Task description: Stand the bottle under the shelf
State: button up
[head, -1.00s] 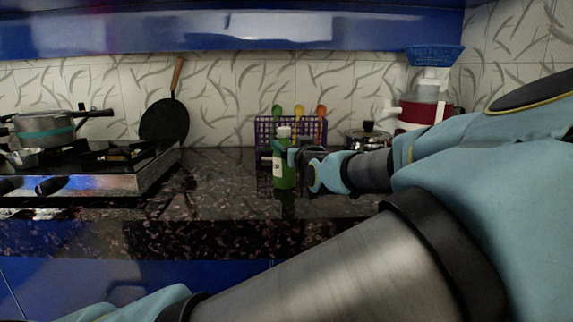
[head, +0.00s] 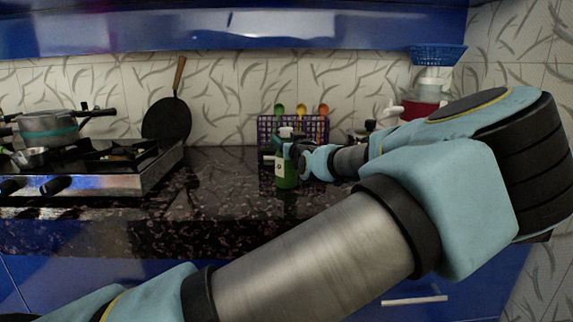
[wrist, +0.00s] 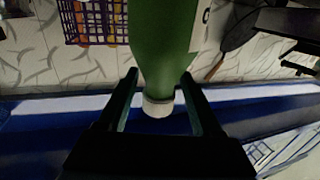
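The green bottle (head: 286,170) with a white cap and pale label is upright at the counter, in front of the purple rack. I cannot tell whether its base touches the counter. My gripper (head: 290,146) is at its upper part in the head view. In the wrist view the picture is upside down; the bottle (wrist: 163,40) runs between the two fingers of my gripper (wrist: 160,76), cap downward. The fingertips sit against both sides of its shoulder. A blue overhead unit (head: 230,30), likely the shelf, spans the top of the head view.
A purple rack (head: 266,126) with several coloured utensils stands behind the bottle. A stove (head: 110,180) with a pot (head: 48,130) is left, and a black pan (head: 166,120) leans on the wall. The dark counter (head: 225,175) is clear between stove and bottle.

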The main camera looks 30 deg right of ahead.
grip_shut()
dwell(0.3)
dwell(0.8)
